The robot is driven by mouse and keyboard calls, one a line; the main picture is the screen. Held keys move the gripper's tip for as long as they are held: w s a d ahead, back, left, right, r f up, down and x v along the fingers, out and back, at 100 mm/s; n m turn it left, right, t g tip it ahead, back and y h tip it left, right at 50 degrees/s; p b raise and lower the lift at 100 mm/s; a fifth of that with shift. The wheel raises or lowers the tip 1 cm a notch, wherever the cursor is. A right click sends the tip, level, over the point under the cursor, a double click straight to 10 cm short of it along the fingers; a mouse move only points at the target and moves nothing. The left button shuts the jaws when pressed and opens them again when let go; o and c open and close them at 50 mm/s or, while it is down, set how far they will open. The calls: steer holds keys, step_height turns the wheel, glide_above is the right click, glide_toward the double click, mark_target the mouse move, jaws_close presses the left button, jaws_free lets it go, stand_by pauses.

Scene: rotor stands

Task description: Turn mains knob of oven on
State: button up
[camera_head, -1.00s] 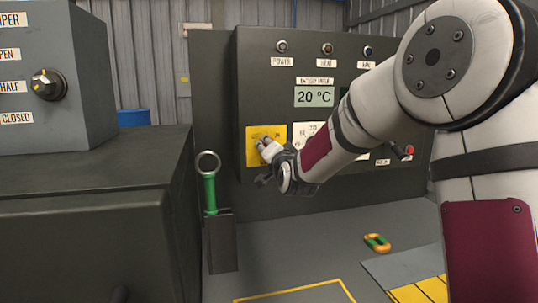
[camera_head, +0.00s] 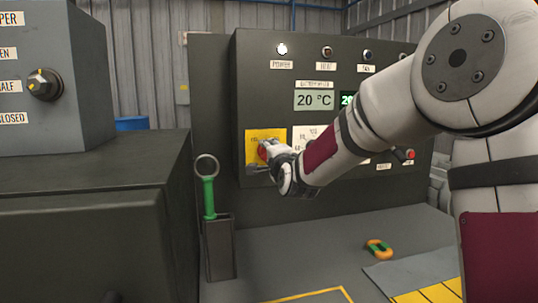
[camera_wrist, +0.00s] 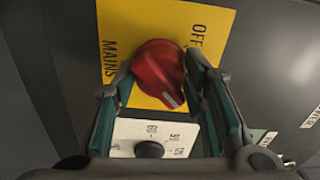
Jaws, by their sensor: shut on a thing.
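The red mains knob (camera_wrist: 158,72) sits on a yellow plate labelled MAINS and OFF in the wrist view. Its white pointer mark faces the lower right of that view, away from the OFF word. My gripper (camera_wrist: 160,76) is shut on the knob, with one finger on each side. In the head view, the yellow plate (camera_head: 254,136) is on the lower left of the oven panel (camera_head: 262,90), and my gripper (camera_head: 266,153) covers part of it. The power lamp (camera_head: 282,49) glows white. The ON word is not readable.
A temperature display (camera_head: 314,100) reads 20 °C, and a second lit display (camera_head: 347,99) is partly behind my arm. A green-handled tool (camera_head: 209,190) stands in a holder at the left.

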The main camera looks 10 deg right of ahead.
stand_by(0.4)
steer(key=o, duration=1.2)
steer(key=shift+c, duration=0.2)
steer(key=s, duration=1.2)
